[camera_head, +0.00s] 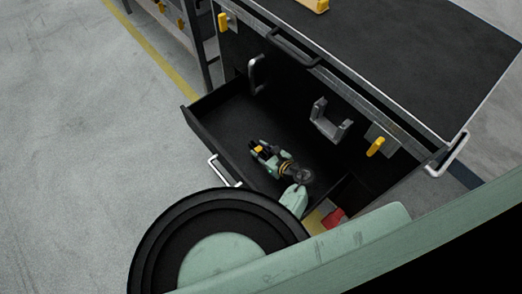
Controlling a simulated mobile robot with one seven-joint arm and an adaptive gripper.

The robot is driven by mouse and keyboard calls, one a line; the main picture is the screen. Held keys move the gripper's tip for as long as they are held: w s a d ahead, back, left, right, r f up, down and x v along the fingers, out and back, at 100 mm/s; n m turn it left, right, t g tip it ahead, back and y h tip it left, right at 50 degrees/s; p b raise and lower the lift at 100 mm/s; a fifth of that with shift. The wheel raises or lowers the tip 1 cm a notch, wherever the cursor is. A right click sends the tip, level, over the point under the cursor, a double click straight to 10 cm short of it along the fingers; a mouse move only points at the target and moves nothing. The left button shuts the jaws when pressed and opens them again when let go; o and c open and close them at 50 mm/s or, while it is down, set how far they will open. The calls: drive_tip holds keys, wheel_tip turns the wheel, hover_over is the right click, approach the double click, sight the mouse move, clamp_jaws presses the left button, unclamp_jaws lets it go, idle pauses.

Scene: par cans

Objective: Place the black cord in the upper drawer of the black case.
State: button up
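The black case (400,55) stands at the upper right with a black drawer pulled out toward the lower left; the drawer's front wall (208,140) has a silver handle. I cannot tell from this view whether it is the upper drawer. My gripper (260,150), dark with yellow parts, is over the inside of the open drawer, pointing up and left in the picture. It is too small and dark to tell whether its fingers are open or shut. I cannot make out the black cord; it may blend with the dark drawer or be hidden.
A grey bracket (329,121) and yellow latches (375,147) are on the case's side. A red item (334,218) lies near the drawer's lower right, partly behind my arm. A metal rack (190,25) stands at the upper left. The floor at left is clear.

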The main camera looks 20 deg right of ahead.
drive_tip(key=shift+o, duration=1.3)
